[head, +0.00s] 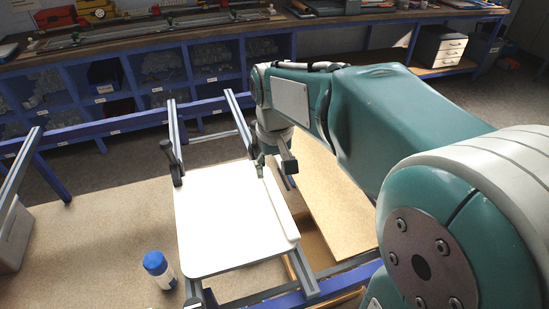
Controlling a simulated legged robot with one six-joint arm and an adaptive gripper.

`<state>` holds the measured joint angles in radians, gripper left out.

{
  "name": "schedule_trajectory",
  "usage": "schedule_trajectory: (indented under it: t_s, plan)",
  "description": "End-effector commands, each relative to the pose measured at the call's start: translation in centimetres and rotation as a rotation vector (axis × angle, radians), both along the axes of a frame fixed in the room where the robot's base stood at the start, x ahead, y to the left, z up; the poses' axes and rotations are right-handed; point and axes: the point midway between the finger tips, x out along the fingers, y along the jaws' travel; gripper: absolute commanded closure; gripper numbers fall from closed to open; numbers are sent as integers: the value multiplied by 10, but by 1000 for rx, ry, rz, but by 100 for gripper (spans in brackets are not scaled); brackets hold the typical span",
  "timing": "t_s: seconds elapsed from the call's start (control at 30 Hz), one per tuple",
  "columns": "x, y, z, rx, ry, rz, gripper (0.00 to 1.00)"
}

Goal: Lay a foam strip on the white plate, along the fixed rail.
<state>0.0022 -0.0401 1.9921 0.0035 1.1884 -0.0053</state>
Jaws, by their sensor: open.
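The white plate (218,222) lies flat on a dark frame in the middle of the head view. A long, narrow white bar (281,208) runs along its right edge, raised a little above it. I cannot tell whether this bar is the foam strip, the fixed rail, or both side by side. My gripper (271,166) is at the far right corner of the plate, close to the far end of the bar. It is open. It is small and partly hidden by its own links, so contact with the bar cannot be told.
A blue-capped white bottle (159,268) stands left of the plate's near corner. Upright dark clamps (172,160) and frame rails rise at the plate's far side. A tan board (325,195) lies to the right. Blue shelving with bins (160,65) stands behind.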

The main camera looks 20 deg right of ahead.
Motion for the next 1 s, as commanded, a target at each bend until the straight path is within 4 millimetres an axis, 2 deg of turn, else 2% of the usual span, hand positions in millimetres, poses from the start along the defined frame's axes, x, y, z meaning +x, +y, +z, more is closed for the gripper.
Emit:
schedule_trajectory:
  t_s: [0.13,0.37,0.67,1.0]
  plan:
    - [0,0,20,0,-2,0,27]
    - [-9,0,31,0,-27,0,27]
    - [-59,0,40,-2,-191,-1,27]
    - [-115,0,33,-2,-386,-2,27]
